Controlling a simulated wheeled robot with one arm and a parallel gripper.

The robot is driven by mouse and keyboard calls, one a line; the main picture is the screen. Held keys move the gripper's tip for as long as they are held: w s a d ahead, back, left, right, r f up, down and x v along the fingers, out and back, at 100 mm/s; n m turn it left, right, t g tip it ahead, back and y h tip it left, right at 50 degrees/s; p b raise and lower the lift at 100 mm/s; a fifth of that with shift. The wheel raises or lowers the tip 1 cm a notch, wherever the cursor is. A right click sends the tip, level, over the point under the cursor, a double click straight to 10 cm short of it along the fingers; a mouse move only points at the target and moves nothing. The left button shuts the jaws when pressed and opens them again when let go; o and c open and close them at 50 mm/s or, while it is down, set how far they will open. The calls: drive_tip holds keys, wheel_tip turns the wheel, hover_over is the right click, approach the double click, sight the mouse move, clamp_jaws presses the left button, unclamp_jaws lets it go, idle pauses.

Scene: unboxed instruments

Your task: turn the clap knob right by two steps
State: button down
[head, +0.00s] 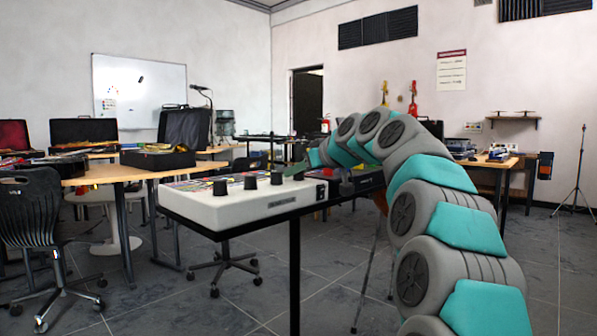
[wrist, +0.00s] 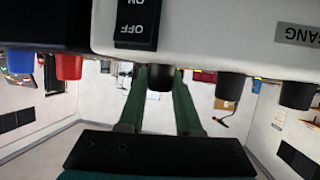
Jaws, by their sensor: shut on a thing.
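A white box-shaped instrument (head: 235,210) with a row of several black knobs stands on a dark stand in the head view. My gripper (head: 299,169) reaches it from the right, at the knob nearest the power switch. In the wrist view, which is upside down, my gripper's green fingers (wrist: 163,100) lie on either side of that black knob (wrist: 160,78) and are shut on it. Two more black knobs, one in the middle (wrist: 230,87) and one farther right (wrist: 297,94), are free. No label naming the clap knob is readable.
A black ON/OFF switch (wrist: 137,24) is on the instrument's front face, close to the held knob. A neighbouring dark device carries a red knob (wrist: 68,66) and a blue knob (wrist: 18,60). A table (head: 110,174) with open cases stands at the left.

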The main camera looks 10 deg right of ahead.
drive_tip(key=shift+r+m+t+h+p, duration=0.15)
drive_tip(key=shift+m+t+h+p, duration=0.35)
drive_tip(key=shift+m+h, duration=0.55)
drive_tip(key=shift+h, duration=0.25)
drive_tip(key=c, duration=0.6)
unclamp_jaws()
drive_tip(key=shift+s, duration=0.1)
drive_tip(key=v, duration=0.7)
drive_tip(key=shift+s+p, duration=0.3)
